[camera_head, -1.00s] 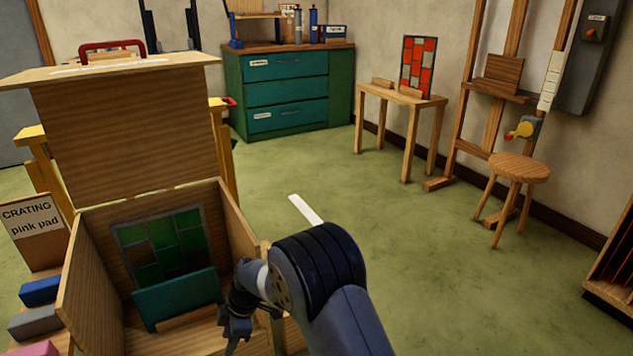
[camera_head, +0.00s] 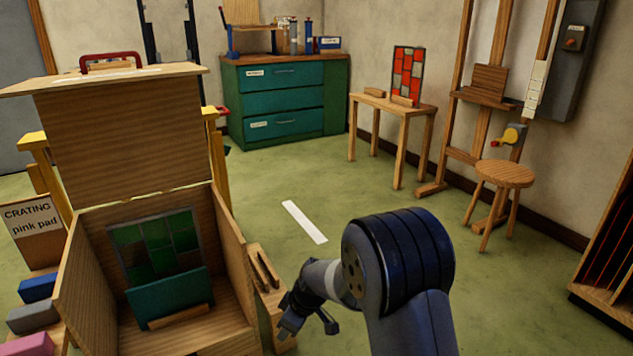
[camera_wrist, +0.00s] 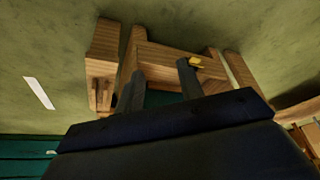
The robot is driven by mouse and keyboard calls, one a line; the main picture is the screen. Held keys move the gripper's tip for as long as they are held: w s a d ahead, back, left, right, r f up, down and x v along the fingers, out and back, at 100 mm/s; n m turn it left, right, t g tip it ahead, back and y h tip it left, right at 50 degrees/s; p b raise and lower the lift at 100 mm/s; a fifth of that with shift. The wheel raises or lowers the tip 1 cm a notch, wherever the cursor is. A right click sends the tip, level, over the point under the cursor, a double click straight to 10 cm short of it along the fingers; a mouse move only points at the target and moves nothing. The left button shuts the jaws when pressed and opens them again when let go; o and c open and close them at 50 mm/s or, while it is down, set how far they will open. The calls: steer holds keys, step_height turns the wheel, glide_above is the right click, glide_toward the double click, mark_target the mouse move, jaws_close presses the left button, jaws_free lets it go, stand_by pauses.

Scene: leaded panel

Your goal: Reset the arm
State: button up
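My arm (camera_head: 395,265) reaches forward from the bottom of the head view. My gripper (camera_head: 308,328) is to the right of the open wooden crate (camera_head: 83,285), outside it and beside a small wooden ledge. In the wrist view my gripper (camera_wrist: 160,82) has its two dark fingers apart, with wooden parts beyond them and nothing seen held. A green leaded panel (camera_head: 160,240) leans inside the crate. A teal pad (camera_head: 165,298) stands in front of it, with a wooden strip at its foot.
The wooden ledge (camera_head: 268,285) on the crate's right side is close to my gripper. Coloured pads, including a blue one (camera_head: 38,287), lie at the left. A stool (camera_head: 505,174) and a side table (camera_head: 385,100) with a red panel stand farther back.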

steer(key=d, duration=0.1)
steer(key=d+r+m, duration=0.1)
steer(key=d, duration=0.1)
steer(key=shift+m, duration=0.3)
steer(key=shift+s, duration=0.1)
